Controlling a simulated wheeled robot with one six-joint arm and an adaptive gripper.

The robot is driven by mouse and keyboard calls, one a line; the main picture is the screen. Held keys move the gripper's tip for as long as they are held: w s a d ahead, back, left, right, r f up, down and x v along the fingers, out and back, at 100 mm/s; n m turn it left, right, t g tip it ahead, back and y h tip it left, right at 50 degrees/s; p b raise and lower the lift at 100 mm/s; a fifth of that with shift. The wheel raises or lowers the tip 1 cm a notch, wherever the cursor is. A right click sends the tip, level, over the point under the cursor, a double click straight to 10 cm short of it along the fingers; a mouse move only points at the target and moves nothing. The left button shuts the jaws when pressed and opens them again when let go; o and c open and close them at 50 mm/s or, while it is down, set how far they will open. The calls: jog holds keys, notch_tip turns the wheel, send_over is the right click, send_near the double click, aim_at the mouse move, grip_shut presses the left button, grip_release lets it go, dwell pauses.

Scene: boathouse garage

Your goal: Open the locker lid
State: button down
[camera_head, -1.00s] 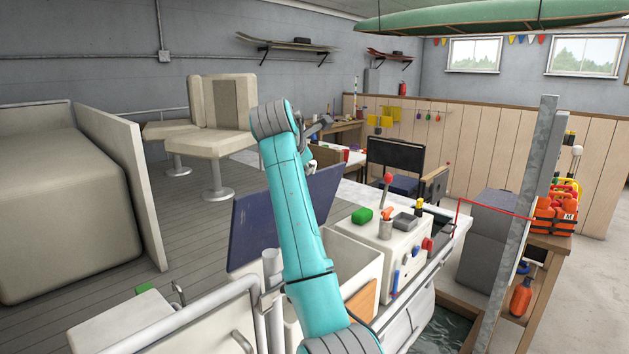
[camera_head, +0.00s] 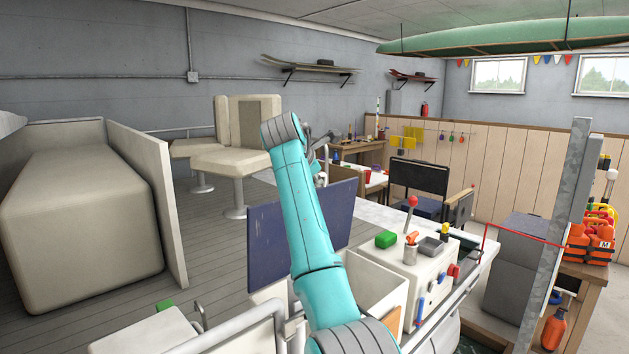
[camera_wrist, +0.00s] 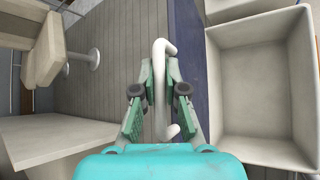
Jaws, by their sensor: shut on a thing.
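The locker lid (camera_head: 270,242) is a dark blue panel standing raised and steep beside the open locker (camera_head: 378,280), a pale, box-like bin. In the wrist view the lid (camera_wrist: 190,60) shows as a narrow blue strip left of the bin (camera_wrist: 262,90), whose inside looks empty. My gripper (camera_wrist: 160,88) is shut on a white, curved bar handle (camera_wrist: 162,48) on the lid's far side from the bin. In the head view my teal arm covers the middle of the lid and hides much of the grasp.
A white rail (camera_head: 235,327) crosses the front. A pedestal seat (camera_head: 232,160) stands behind on open plank deck.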

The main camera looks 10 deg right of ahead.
jog(key=c, duration=1.2)
grip_release()
jog(key=shift+d, duration=0.1)
jog(key=v, duration=1.2)
jog(key=shift+w, duration=0.1)
